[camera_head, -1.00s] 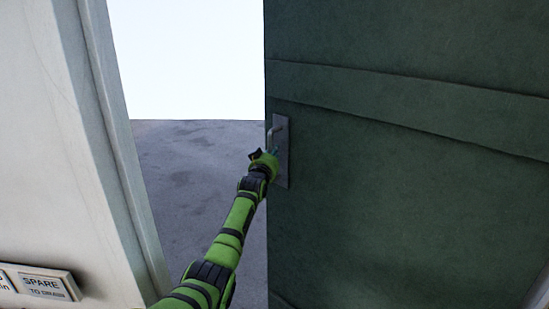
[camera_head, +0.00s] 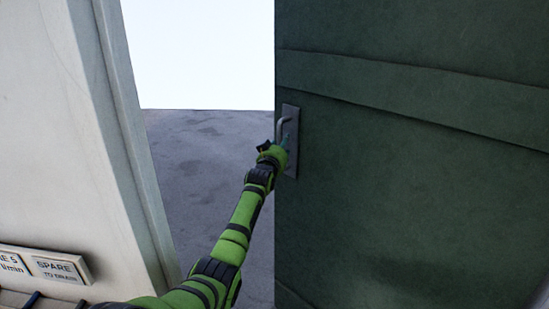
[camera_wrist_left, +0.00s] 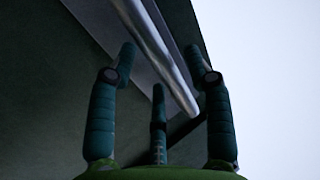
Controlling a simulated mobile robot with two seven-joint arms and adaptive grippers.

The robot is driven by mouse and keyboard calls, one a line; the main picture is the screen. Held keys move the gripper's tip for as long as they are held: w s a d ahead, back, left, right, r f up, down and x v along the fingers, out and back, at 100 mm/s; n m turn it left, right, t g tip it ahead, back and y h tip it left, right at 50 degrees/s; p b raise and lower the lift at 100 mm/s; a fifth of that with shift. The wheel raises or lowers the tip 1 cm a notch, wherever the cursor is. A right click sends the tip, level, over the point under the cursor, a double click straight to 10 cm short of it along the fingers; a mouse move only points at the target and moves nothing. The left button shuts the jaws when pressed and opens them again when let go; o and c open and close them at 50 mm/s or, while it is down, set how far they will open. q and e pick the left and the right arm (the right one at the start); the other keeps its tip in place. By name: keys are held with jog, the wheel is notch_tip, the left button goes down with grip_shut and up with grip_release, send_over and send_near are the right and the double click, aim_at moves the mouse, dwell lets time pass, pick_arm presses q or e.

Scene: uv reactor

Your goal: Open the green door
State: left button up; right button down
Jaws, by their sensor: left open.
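The green door (camera_head: 410,190) fills the right of the head view and stands ajar, with a bright opening to its left. Its metal handle (camera_head: 281,127) is on a grey plate (camera_head: 291,150) near the door's left edge. My left gripper (camera_head: 268,150) is at the plate, just below the handle's upper end. In the left wrist view the handle bar (camera_wrist_left: 158,55) passes between the spread fingers of my left gripper (camera_wrist_left: 163,65). The fingers are open and not closed around the bar; contact is unclear. My right gripper is not in view.
A pale wall and door frame (camera_head: 130,130) stand at the left. Label plates (camera_head: 58,268) are on the wall at lower left. Grey ground (camera_head: 205,150) shows clear through the opening between frame and door.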

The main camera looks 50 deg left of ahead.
pick_arm(q)
jog(key=v, duration=1)
jog(key=shift+s, duration=0.25)
jog(key=shift+d, duration=0.15)
